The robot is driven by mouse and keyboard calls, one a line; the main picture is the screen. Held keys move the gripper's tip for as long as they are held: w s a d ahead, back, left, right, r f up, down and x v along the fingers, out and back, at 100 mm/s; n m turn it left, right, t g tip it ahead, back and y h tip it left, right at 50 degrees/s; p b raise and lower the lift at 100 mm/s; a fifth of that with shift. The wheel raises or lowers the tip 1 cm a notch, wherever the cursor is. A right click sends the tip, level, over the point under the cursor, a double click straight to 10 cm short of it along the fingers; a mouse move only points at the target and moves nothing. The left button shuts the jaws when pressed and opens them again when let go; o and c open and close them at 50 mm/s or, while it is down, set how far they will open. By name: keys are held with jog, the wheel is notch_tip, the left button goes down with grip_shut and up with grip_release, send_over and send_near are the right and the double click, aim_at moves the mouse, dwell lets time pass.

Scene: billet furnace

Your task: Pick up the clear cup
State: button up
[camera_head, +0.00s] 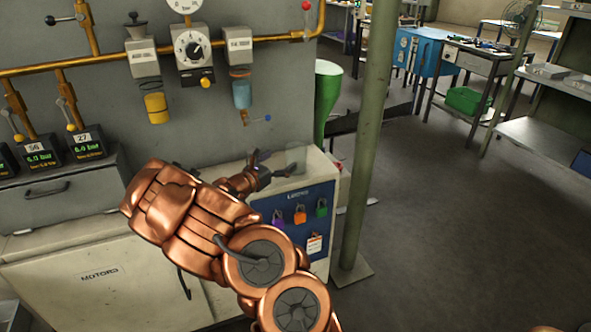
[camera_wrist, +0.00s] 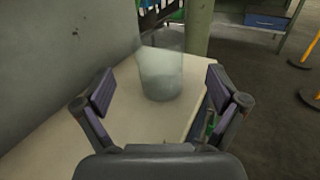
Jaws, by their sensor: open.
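The clear cup (camera_wrist: 161,75) stands upright on the pale cabinet top (camera_wrist: 125,128) in the wrist view, ahead of my gripper (camera_wrist: 157,92). The fingers are spread apart, one on each side of the cup's lower part in the picture, with nothing between them held. I cannot tell how far the cup is beyond the fingertips. In the head view the cup (camera_head: 296,158) is faint and see-through, just past my gripper (camera_head: 268,168) on the top of the cabinet. My arm hides part of the cabinet top there.
A grey wall panel with pipes and gauges (camera_head: 193,48) stands behind the cabinet. A green post (camera_head: 366,130) rises close to the cabinet's right end. Coloured padlocks (camera_head: 300,214) hang on the blue front panel. Open floor (camera_head: 450,230) lies to the right.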

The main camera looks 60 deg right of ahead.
aim_at(289, 156)
jog(key=shift+w+d+f, duration=0.15)
jog(key=shift+w+f, duration=0.05)
jog(key=shift+f, duration=0.3)
jog(key=shift+d+n, duration=0.25)
jog(key=shift+n, duration=0.05)
jog(key=shift+s+d, duration=0.15)
jog(key=shift+d, duration=1.15)
jog(key=shift+s+d+f, duration=0.1)
jog(key=shift+s+d, duration=0.05)
jog(key=shift+d, duration=1)
jog(key=shift+s+d+f, duration=0.1)
jog(key=shift+s+d, duration=0.05)
jog(key=shift+d, duration=1)
jog(key=shift+c, duration=0.4)
jog(key=c, duration=1.2)
